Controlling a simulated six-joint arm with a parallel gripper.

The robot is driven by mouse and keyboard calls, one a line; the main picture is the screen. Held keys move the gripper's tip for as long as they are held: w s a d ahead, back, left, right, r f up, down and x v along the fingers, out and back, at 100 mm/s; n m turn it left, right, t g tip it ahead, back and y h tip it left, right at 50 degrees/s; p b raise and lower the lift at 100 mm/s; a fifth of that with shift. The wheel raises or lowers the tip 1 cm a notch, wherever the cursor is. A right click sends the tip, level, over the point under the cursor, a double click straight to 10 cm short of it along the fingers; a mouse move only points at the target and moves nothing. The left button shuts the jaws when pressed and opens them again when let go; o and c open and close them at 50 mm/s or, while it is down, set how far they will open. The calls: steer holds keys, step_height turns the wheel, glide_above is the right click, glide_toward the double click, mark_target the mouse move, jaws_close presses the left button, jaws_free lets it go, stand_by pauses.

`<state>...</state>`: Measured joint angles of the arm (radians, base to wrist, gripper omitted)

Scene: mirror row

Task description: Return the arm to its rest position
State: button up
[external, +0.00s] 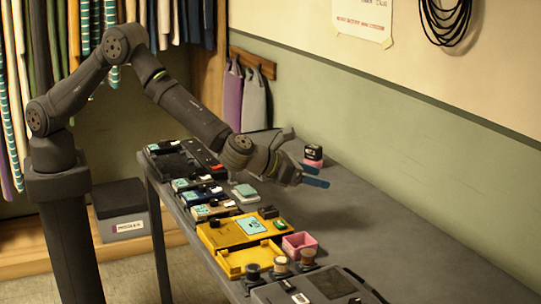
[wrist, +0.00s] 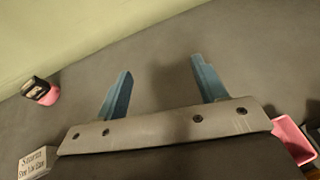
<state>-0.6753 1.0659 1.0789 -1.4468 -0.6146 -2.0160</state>
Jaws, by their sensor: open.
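My gripper (external: 312,174) is at the end of my arm, raised above the grey table (external: 400,220). In the wrist view my gripper (wrist: 162,85) shows its two blue fingers spread apart, with only bare table surface between and beyond them. It is open and holds nothing. My arm reaches out from its column on the left, bent at the elbow, with the gripper over the middle of the table.
A black and pink item (external: 313,155) stands near the wall. The table's right side is clear.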

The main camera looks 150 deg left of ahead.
steer(key=s+a+f, duration=0.1)
steer(key=a, duration=0.1)
steer(key=s+a+f, duration=0.1)
steer(key=a+f, duration=0.1)
steer(key=a, duration=0.1)
steer(key=s+a+f, duration=0.1)
steer(key=a+f, duration=0.1)
steer(key=a, duration=0.1)
